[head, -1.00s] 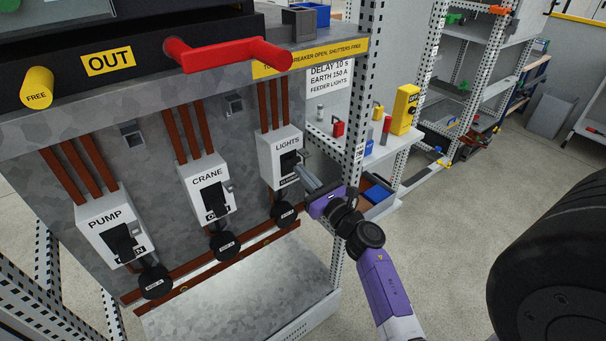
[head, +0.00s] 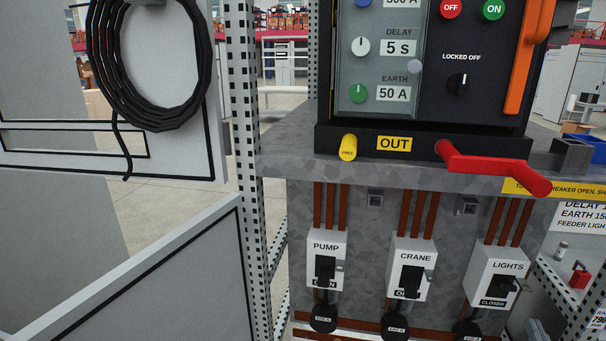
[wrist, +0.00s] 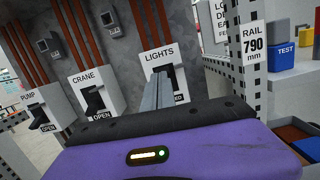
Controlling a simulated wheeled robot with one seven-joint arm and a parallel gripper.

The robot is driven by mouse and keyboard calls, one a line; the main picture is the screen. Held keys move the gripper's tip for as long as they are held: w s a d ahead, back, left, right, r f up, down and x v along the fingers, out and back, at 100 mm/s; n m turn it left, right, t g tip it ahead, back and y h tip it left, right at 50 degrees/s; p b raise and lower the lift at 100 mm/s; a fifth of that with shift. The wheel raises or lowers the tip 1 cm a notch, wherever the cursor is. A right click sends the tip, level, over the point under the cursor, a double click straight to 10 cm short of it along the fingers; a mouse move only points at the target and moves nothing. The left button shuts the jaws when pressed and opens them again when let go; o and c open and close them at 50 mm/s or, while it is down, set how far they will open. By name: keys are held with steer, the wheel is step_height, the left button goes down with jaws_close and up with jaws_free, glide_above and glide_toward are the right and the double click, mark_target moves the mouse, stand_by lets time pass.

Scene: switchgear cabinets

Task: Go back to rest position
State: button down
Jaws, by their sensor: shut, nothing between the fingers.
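My gripper (wrist: 168,78) is in the wrist view, with its thin grey fingers together and nothing held. The fingers point toward the LIGHTS switch box (head: 500,277) and overlap its front in the wrist view (wrist: 157,59); I cannot tell the gap. The LIGHTS box reads CLOSED. The CRANE switch box (head: 411,269) and the PUMP switch box (head: 326,258) stand to its left; both show OPEN in the wrist view. In the head view, my gripper is not clearly visible.
A perforated upright (head: 243,120) stands at left, near a coiled black cable (head: 150,70). In the wrist view, another upright (wrist: 238,100) and a blue TEST box (wrist: 283,46) are at right.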

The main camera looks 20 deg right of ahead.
steer(key=s+a+r+m+t+y, duration=0.1)
steer(key=s+a+m, duration=0.2)
steer(key=a+m, duration=0.7)
steer(key=s+a+r+m+y, duration=0.1)
steer(key=s+a+r+m, duration=0.1)
steer(key=a+m, duration=0.8)
steer(key=s+a+f+m+g+y, duration=0.1)
steer(key=s+a+m+y, duration=0.3)
steer(key=s+a, duration=0.3)
steer(key=s+a+f+m+g+y, duration=0.1)
steer(key=s+a+m+y, duration=0.3)
steer(key=s+a, duration=0.4)
steer(key=a+m+g, duration=0.1)
steer(key=a, duration=0.3)
steer(key=shift+a+f+y, duration=0.3)
steer(key=shift+a+f, duration=0.05)
steer(key=shift+a, duration=0.05)
steer(key=shift+s, duration=0.1)
